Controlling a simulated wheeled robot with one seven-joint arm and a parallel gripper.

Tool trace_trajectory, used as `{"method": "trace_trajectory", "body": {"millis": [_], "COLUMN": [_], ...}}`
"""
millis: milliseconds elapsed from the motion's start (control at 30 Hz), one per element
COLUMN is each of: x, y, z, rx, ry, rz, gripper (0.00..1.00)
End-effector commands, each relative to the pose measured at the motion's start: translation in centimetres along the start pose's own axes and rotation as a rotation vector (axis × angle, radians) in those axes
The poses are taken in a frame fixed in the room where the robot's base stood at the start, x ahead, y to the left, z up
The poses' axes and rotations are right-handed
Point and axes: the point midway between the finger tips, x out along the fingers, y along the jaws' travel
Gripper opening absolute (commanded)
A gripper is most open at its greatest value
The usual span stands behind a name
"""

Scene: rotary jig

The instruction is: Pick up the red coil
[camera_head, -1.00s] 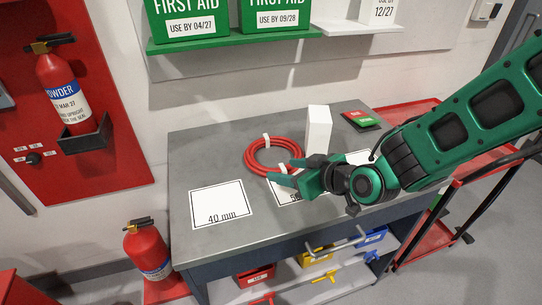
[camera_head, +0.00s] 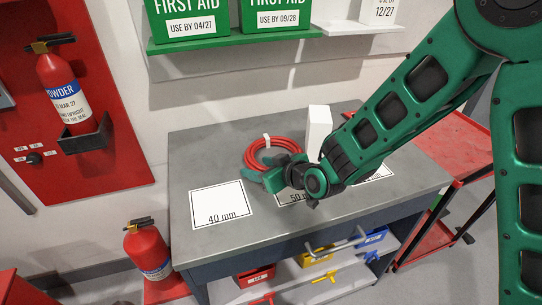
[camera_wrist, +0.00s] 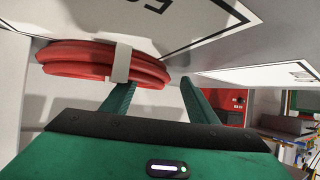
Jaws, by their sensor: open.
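The red coil (camera_head: 251,155) lies on the grey workbench (camera_head: 195,160), with white ties around it. My gripper (camera_head: 262,181) is open at the coil's near side in the head view and hides part of it. In the wrist view, the coil (camera_wrist: 75,58) is at upper left with a white tie across it. There my gripper (camera_wrist: 157,88) has its fingers spread apart. The left finger's tip overlaps the coil in the picture; I cannot tell whether they touch.
A white upright block (camera_head: 318,128) stands just right of the coil. A 40 mm card (camera_head: 219,203) lies at left; the 50 mm card (camera_head: 290,198) is partly hidden under my gripper. Bins (camera_head: 255,277) sit on the shelf below.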

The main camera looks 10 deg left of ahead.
Motion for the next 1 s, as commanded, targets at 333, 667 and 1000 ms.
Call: {"method": "trace_trajectory", "body": {"millis": [333, 667, 1000], "x": [0.74, 0.72, 0.1], "y": [0.01, -0.05, -0.39], "z": [0.03, -0.13, -0.73], "rx": [0.0, 0.0, 0.0], "ry": [-0.001, 0.002, 0.002], "rz": [0.0, -0.001, -0.001], "gripper": [0.51, 0.0, 0.0]}}
